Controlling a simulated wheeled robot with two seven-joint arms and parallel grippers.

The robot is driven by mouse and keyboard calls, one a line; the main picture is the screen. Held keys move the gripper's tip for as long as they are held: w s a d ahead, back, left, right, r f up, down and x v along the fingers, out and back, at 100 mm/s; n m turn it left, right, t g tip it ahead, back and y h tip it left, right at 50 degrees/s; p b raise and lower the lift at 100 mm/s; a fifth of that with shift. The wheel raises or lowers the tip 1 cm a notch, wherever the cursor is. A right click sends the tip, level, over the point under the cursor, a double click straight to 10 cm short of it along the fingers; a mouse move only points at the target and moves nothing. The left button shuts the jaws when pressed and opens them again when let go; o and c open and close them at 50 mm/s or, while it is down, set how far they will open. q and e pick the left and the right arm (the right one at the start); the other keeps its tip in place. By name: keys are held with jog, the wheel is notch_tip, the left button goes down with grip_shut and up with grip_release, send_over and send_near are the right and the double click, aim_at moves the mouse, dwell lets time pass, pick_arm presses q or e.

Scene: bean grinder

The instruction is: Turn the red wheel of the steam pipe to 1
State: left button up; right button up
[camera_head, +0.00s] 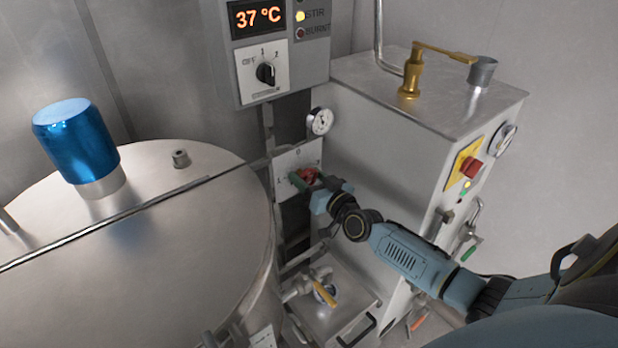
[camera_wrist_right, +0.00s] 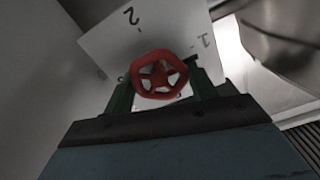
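The red wheel (camera_head: 309,174) sits on a white marked plate (camera_head: 286,160) below the control box in the head view. In the right wrist view the wheel (camera_wrist_right: 160,74) is near the centre, with spokes, in front of the plate (camera_wrist_right: 110,38), which shows a 2 at upper left and a 1 at right. My right gripper (camera_head: 316,182) is at the wheel, its green fingers on either side of the rim. In the wrist view the fingers look apart, with small gaps beside the rim; firm contact does not show. The wheel's exact setting is unclear. My left gripper is out of view.
A large metal tank (camera_head: 150,250) with a blue cap (camera_head: 76,140) stands left. The control box (camera_head: 275,50) with a black knob is above. A pressure gauge (camera_head: 320,121) is close above the wheel. A metal cabinet (camera_head: 400,130) stands to the right. A yellow-handled valve (camera_head: 325,293) is below.

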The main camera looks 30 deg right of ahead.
jog(key=o, duration=0.4)
jog(key=shift+c, duration=0.2)
jog(key=s+p, duration=0.1)
jog(key=s, duration=1.2)
jog(key=shift+s+d, duration=0.2)
jog(key=shift+d, duration=0.25)
jog(key=shift+f, duration=0.1)
